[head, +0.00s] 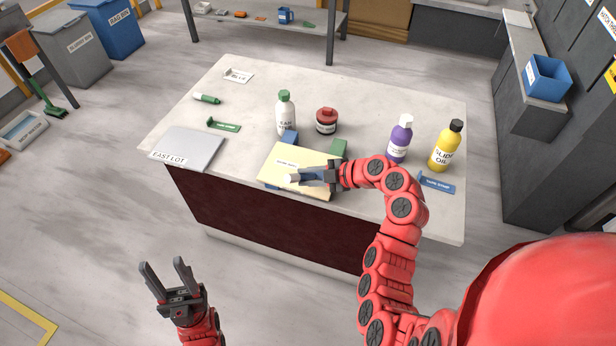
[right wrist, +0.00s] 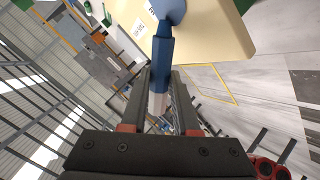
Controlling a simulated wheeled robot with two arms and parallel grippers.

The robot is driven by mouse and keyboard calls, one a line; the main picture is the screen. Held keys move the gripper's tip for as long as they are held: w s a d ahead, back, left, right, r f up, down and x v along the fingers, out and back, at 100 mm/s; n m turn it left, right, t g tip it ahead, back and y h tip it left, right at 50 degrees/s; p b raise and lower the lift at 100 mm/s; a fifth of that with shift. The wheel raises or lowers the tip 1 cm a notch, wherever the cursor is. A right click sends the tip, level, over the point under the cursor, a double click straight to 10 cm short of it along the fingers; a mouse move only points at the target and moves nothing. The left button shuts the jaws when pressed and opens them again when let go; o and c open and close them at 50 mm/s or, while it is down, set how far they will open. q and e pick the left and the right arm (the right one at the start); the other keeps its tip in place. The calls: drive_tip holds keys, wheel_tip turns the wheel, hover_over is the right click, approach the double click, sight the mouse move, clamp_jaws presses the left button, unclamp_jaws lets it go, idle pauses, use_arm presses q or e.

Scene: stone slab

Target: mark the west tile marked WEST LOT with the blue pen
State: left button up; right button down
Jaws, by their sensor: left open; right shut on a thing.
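A pale yellow tile (head: 318,160) lies near the front middle of the slab (head: 400,120), with a small label too small to read. My right gripper (head: 312,177) is over the tile, shut on the blue pen. In the right wrist view the blue pen (right wrist: 163,50) runs from between the fingers towards the tile (right wrist: 215,30). A rounded blue patch meets the pen's far end there; I cannot tell if it is a mark or part of the pen. My left gripper (head: 164,264) is open and empty, in front of the slab.
A grey tile marked EAST LOT (head: 190,148) lies at the left. Blue blocks (head: 288,137) and a green block (head: 338,148) touch the yellow tile's edges. A white bottle (head: 285,115), red jar (head: 326,122), purple bottle (head: 400,140) and yellow bottle (head: 446,148) stand behind and to the right.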

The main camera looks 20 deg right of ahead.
drive_tip(key=shift+a, duration=0.1)
idle(0.4)
wheel_tip(320, 180, up, 7)
drive_tip(key=shift+b, duration=0.45)
idle(0.6)
